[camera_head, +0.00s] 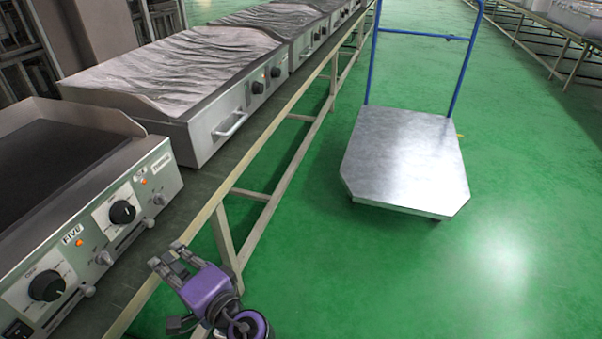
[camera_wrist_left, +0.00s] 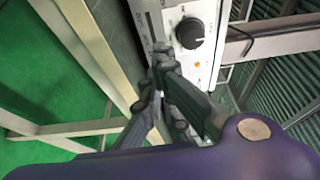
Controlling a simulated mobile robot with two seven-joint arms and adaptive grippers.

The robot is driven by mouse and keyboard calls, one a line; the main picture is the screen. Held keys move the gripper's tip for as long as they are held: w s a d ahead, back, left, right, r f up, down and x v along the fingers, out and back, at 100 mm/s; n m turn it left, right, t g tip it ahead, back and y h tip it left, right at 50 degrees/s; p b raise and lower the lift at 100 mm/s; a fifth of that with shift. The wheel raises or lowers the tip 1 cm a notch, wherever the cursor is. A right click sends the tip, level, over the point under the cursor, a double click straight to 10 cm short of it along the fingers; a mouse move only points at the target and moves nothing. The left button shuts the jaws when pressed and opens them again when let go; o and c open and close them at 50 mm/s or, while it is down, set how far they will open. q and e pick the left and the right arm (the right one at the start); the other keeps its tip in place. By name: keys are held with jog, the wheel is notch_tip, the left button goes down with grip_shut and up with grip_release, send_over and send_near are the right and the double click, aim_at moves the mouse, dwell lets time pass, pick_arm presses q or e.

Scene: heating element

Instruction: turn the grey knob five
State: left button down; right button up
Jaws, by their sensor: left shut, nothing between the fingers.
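A steel griddle (camera_head: 150,195) at the left carries two dark round knobs on pale plates. The nearer knob (camera_head: 47,285) lies below and left of a label reading FIVE (camera_head: 72,235). The farther knob (camera_head: 122,212) has another small label above it. My left gripper (camera_head: 170,256) is shut and empty, in front of the panel and to the right of both knobs, apart from them. In the left wrist view, the closed fingers (camera_wrist_left: 160,58) are in front of the panel, below and left of one dark knob (camera_wrist_left: 190,33); which one I cannot tell. My right gripper is not in view.
The griddle stands on a long bench (camera_head: 193,205) with a metal frame. Another griddle (camera_head: 225,115) with a wrinkled cover stands farther along it. A flat trolley (camera_head: 405,155) with a blue handle stands on the green floor (camera_head: 420,280), which has free room at right.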

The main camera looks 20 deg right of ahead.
aim_at(106, 259)
pick_arm(q)
jog(key=x, duration=0.9)
jog(key=shift+w+a+r+b, duration=0.1)
jog(key=shift+a+r+b, duration=0.2)
jog(key=shift+r, duration=0.05)
jog(key=shift+s+a, duration=1)
jog(key=shift+a, duration=0.1)
jog(key=shift+s+a+p, duration=0.25)
jog(key=shift+s+p, duration=0.05)
jog(key=shift+s, duration=0.05)
